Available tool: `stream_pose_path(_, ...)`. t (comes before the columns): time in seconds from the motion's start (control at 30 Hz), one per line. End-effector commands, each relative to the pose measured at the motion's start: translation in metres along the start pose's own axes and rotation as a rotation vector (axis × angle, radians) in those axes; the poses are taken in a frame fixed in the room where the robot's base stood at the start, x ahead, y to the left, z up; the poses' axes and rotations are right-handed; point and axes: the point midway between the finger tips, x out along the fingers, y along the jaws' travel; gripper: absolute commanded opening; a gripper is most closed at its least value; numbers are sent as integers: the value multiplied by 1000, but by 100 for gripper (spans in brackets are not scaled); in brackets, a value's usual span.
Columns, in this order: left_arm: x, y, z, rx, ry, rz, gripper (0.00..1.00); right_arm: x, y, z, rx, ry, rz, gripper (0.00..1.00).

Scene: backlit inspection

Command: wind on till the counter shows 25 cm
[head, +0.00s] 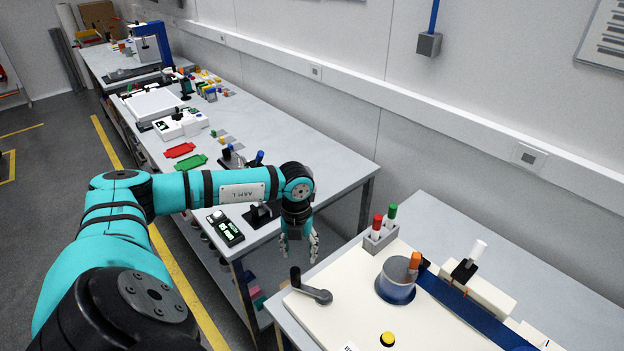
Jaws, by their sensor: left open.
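A cream winding board (335,322) lies on the near right table. A dark grey crank (314,292) with an upright grip sits at its left corner. A grey drum (394,285) with blue around its base stands further right, with an orange piece at its edge. A blue band (465,316) runs from beside the drum to the lower right. No counter reading for it can be made out. My left gripper (300,252) points down, open and empty, near the table's left edge, just behind the crank in the picture and apart from it. My right gripper is not in view.
A white-topped piece in a black clamp (465,271) stands by the band. A yellow button (388,339) is in front. A long bench (300,138) with several items lies beyond a gap.

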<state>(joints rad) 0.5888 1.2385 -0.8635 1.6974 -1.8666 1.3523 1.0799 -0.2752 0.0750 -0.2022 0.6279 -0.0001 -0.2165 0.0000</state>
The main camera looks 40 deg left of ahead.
Motion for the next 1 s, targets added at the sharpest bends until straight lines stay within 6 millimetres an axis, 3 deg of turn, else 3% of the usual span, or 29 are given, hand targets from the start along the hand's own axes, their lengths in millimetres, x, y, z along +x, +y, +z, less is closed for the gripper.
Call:
stream_pose_path(0.13,4,8,3,-9,-6,28,50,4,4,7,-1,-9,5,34)
stream_pose_path(0.27,21,8,3,-8,-5,26,50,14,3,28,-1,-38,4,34)
stream_pose_path(0.4,52,8,2,-8,-3,25,50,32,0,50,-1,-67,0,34)
stream_pose_path(0.53,89,8,2,-8,-3,23,50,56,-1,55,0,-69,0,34)
stream_pose_path(0.57,88,8,3,-8,-5,22,49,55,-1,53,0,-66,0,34)
stream_pose_path(0.6,79,8,4,-8,-6,22,44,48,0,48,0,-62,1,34)
stream_pose_path(0.8,79,8,3,-7,-5,22,17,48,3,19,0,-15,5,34)
stream_pose_path(0.93,78,9,3,-7,-5,23,0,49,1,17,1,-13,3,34)
stream_pose_path(1.0,78,9,3,-7,-5,23,0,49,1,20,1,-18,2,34)
